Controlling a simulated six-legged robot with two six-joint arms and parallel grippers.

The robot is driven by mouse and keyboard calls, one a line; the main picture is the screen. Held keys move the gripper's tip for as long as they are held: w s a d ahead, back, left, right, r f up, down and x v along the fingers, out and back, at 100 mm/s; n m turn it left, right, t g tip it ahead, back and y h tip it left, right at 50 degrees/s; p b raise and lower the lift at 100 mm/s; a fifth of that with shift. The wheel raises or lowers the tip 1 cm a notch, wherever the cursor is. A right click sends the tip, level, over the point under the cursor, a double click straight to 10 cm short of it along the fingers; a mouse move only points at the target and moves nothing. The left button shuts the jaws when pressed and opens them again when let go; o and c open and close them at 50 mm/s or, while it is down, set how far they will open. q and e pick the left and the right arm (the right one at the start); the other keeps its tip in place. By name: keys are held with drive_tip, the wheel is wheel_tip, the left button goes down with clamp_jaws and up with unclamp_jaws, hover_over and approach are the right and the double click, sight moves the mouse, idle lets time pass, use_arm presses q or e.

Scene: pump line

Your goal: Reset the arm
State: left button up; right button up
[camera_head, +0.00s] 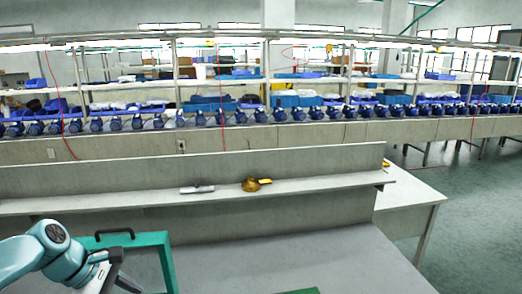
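My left arm comes in from the lower left, teal and white. Its gripper (113,283) is at the bottom edge of the head view, in front of a green-rimmed tray. The view cuts off its lower part, so I cannot tell whether it is open or shut or whether it holds anything. My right arm and gripper are not in view.
The green tray (160,240) has a black handle and sits on the grey bench (250,262). A ledge (330,184) behind holds a brass-coloured part (251,185) and a grey part (197,189). Blue pumps line the far conveyor. Open floor lies right.

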use_arm(q)
drive_tip(key=s+d+f+m+g, duration=0.15)
drive_tip(key=d+f, duration=0.25)
drive_tip(key=f, duration=0.4)
drive_tip(key=s+d+f+m+g+b, duration=0.1)
drive_tip(key=s+d+f+g, duration=0.1)
drive_tip(key=d+f, duration=0.35)
drive_tip(key=s+d+f+m+g, duration=0.1)
drive_tip(key=s+d+f, duration=0.15)
drive_tip(key=f, duration=0.75)
drive_tip(key=s+d+f+m, duration=0.4)
drive_tip(key=s+f+m, duration=0.2)
drive_tip(key=f, duration=0.1)
drive_tip(key=s+d+f+m+t+y+b, duration=0.1)
drive_tip(key=s+d+f+m, duration=0.3)
drive_tip(key=s+f+m, duration=0.2)
drive_tip(key=shift+s+d+f+m, duration=0.25)
drive_tip(key=shift+s+f+m, duration=0.2)
drive_tip(key=shift+s, duration=0.2)
drive_tip(key=shift+t, duration=0.25)
drive_tip(key=shift+s+r, duration=0.1)
